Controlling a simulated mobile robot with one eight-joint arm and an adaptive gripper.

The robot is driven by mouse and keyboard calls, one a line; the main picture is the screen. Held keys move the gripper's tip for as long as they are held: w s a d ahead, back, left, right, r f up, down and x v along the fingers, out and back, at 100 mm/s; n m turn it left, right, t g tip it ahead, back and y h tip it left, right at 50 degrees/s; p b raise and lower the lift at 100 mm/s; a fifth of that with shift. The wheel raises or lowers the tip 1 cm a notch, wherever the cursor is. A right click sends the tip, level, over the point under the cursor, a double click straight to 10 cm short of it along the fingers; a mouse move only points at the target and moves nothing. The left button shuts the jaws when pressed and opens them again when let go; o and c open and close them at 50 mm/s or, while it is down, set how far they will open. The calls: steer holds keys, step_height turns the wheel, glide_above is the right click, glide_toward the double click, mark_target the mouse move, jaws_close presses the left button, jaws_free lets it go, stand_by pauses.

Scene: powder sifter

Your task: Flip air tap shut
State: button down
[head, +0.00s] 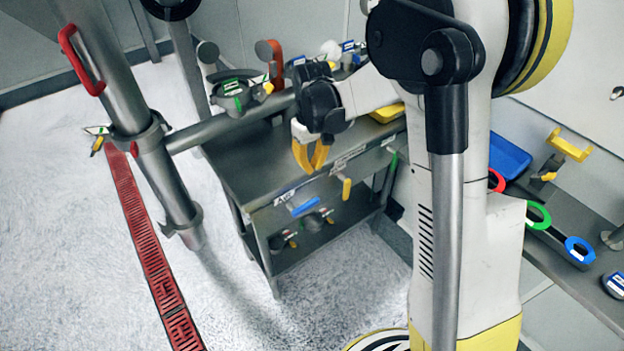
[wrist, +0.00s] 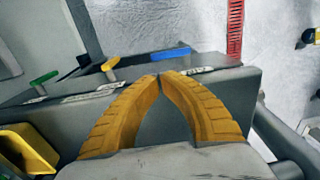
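Three lever handles stand at the table's front edge: a blue one (head: 305,207), a yellow one (head: 346,189) and a green one (head: 393,165). The blue handle (wrist: 170,54) lies roughly along the edge, beside a small white label (head: 284,197). The lettering is too small to read surely, so I cannot tell for certain which handle is the air tap. My gripper (head: 311,168) hangs over the front edge of the table, above the handles and apart from them. In the wrist view its yellow fingertips (wrist: 161,74) meet, with nothing between them.
The grey table (head: 245,170) has a lower shelf with several dark fittings. A pipe and sifter parts lie at its back left. A steel post (head: 115,90) with a red handle stands left. A side bench with coloured rings (head: 540,215) is right. The floor in front is clear.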

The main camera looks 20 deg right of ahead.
step_height(320, 180, down, 13)
steer(key=b, duration=0.5)
steer(key=shift+w, duration=0.15)
